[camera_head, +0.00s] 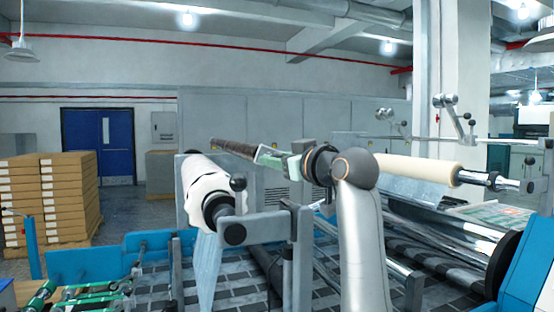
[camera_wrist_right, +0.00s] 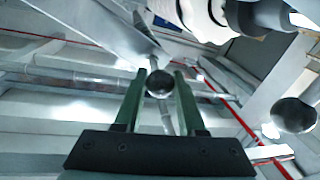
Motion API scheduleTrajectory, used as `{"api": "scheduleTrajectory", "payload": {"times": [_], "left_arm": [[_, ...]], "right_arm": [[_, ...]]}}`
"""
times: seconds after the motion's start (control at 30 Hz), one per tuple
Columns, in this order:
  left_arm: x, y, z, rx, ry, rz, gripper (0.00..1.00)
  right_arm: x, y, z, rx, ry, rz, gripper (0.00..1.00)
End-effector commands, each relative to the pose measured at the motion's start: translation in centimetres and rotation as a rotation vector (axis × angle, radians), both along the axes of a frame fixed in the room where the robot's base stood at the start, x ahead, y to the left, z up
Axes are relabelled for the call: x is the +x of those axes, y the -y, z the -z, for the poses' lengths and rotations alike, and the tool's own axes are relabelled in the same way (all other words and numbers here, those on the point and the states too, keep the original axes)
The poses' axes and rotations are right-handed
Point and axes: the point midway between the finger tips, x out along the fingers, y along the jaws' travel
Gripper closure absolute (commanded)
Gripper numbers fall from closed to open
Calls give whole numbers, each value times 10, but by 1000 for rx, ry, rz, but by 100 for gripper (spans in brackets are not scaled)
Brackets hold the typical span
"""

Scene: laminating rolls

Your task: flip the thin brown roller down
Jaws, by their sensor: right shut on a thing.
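The thin brown roller (camera_head: 234,148) is raised in the head view, sloping from upper left toward my right gripper. My right gripper (camera_head: 266,156) comes from the right, its green fingers at the roller's near end. In the right wrist view, its green fingers (camera_wrist_right: 159,88) are shut on a dark ball knob (camera_wrist_right: 159,83). How the knob joins the roller is hidden by the gripper in the head view. My left gripper is in neither view.
A thick white roll (camera_head: 205,183) with a black end sits just left of my arm. A second dark knob (camera_wrist_right: 293,115) shows in the right wrist view. A cream roller (camera_head: 415,169) lies to the right. Stacked boxes (camera_head: 70,198) stand far left.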

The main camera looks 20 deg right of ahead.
Motion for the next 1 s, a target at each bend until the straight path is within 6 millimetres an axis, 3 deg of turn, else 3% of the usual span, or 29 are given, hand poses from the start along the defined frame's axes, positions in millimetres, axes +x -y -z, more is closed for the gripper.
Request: {"api": "scheduleTrajectory", "payload": {"times": [0.23, 0.5, 0.8, 0.83, 1.0], "left_arm": [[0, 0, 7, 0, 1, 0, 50], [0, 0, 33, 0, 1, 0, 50], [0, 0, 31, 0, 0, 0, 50], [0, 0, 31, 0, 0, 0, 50], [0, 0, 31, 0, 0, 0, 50]], "right_arm": [[0, -3, 11, -1, -1, 0, 100], [0, -16, 60, 1, -6, -3, 100], [0, -17, 59, 4, -4, -4, 100], [-1, -17, 58, 4, -3, -4, 60], [-1, -17, 58, 3, -1, -2, 40]]}}
